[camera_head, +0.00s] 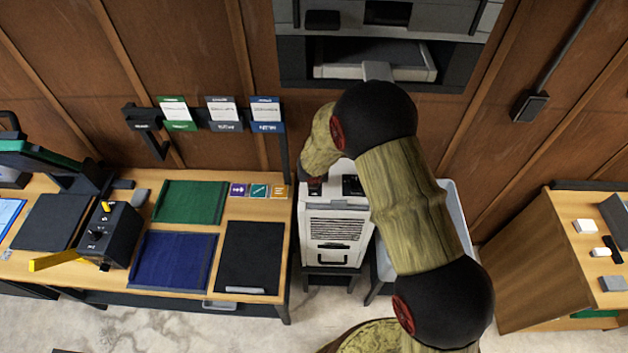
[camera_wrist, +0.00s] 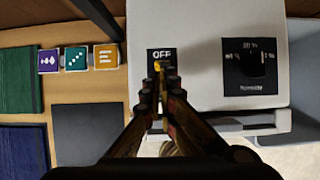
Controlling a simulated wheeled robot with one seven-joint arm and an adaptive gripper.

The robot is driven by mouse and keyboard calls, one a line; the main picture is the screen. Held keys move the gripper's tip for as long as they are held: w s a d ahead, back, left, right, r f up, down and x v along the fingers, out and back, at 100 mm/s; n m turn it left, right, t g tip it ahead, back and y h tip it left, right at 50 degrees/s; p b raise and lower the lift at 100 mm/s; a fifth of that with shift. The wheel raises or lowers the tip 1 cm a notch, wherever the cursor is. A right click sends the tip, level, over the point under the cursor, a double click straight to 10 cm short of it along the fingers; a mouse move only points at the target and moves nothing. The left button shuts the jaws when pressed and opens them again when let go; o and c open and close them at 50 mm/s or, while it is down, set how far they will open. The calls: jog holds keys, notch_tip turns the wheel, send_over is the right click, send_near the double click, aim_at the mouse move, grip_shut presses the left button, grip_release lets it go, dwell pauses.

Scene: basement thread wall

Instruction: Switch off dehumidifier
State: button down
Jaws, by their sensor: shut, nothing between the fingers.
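The dehumidifier (camera_head: 335,228) is a white box with a front grille and a dark handle, standing on a low dark stand between the tables. In the wrist view its pale top (camera_wrist: 205,35) fills the upper middle. A black plate marked OFF (camera_wrist: 161,54) is on it, with a small yellow piece (camera_wrist: 158,66) just below the lettering, probably the switch. To its right is a black dial (camera_wrist: 250,66). My gripper (camera_wrist: 160,88) is shut and empty, its fingertips over the plate's lower part and hiding it. I cannot tell whether they touch the yellow piece.
A wooden table (camera_head: 245,210) on the left holds a green mat (camera_head: 190,202), a blue mat (camera_head: 175,260) and a black box with a knob (camera_head: 108,235). A grey bin (camera_head: 452,212) stands right of the dehumidifier. A wooden cabinet (camera_head: 535,270) stands further right.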

jog(key=shift+r, duration=0.1)
jog(key=shift+r+p, duration=0.75)
jog(key=shift+p, duration=0.05)
jog(key=shift+s+r, duration=0.15)
jog(key=shift+r, duration=0.2)
jog(key=v, duration=1.1)
